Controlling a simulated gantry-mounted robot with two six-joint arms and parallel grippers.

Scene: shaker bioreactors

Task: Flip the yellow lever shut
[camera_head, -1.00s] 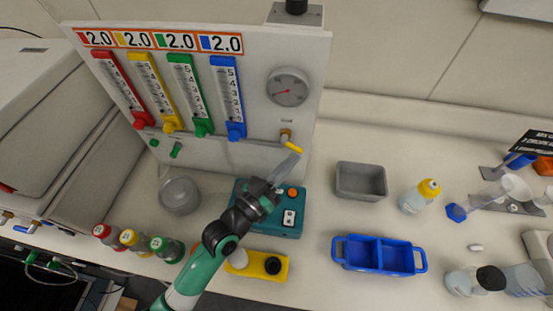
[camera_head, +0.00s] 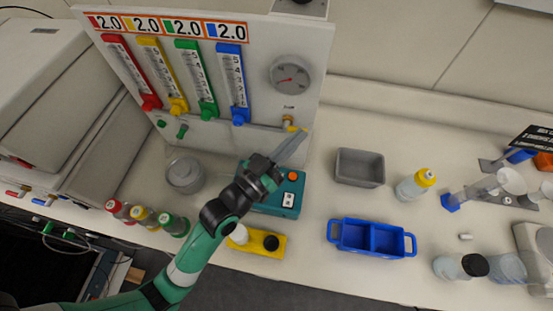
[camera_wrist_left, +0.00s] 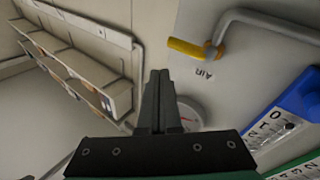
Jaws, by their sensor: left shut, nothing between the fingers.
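The yellow lever (camera_head: 298,129) sits on the air valve at the lower right of the white panel, partly covered by my fingers in the head view. In the left wrist view the lever (camera_wrist_left: 186,47) shows clear, pointing left from the brass valve, roughly in line with the grey pipe (camera_wrist_left: 262,20). My left gripper (camera_head: 304,134) is shut and empty, its fingertips close to the lever in the head view. In the wrist view the fingertips (camera_wrist_left: 159,74) lie below and left of the lever, apart from it in the picture. Contact cannot be told. My right gripper is not in view.
The panel carries a gauge (camera_head: 290,74) and several coloured flow meters. A teal device (camera_head: 285,204) stands under my left forearm. A grey bin (camera_head: 360,168), a blue tray (camera_head: 372,239) and a bottle (camera_head: 414,186) stand to the right. The bench between them is clear.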

